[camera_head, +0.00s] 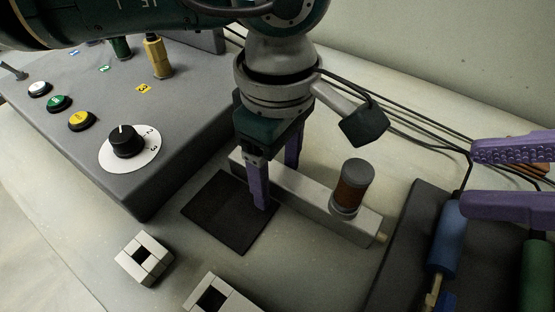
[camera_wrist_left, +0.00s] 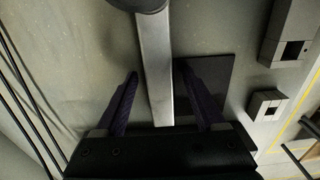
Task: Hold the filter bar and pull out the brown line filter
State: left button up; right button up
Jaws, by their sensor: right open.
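The filter bar (camera_head: 312,194) is a light grey block lying on the table, and it also shows in the left wrist view (camera_wrist_left: 155,60). The brown line filter (camera_head: 353,186), a brown cylinder with a grey cap, stands upright in the bar's right part. A dark round end at the top of the left wrist view is probably its cap. My left gripper (camera_head: 277,186) points down with one finger on each side of the bar. The left wrist view shows gaps between fingers and bar. My right gripper (camera_head: 512,178) is open and empty, right of the filter.
A grey control box (camera_head: 75,120) with buttons and a dial stands at left. A dark mat (camera_head: 222,212) lies beside the bar. Small pale blocks (camera_head: 144,258) sit in front. A dark box (camera_head: 405,250) with blue and green cylinders stands at right. Black cables run behind.

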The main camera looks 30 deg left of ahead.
pick_arm(q)
grip_shut()
dwell(0.3)
dwell(1.1)
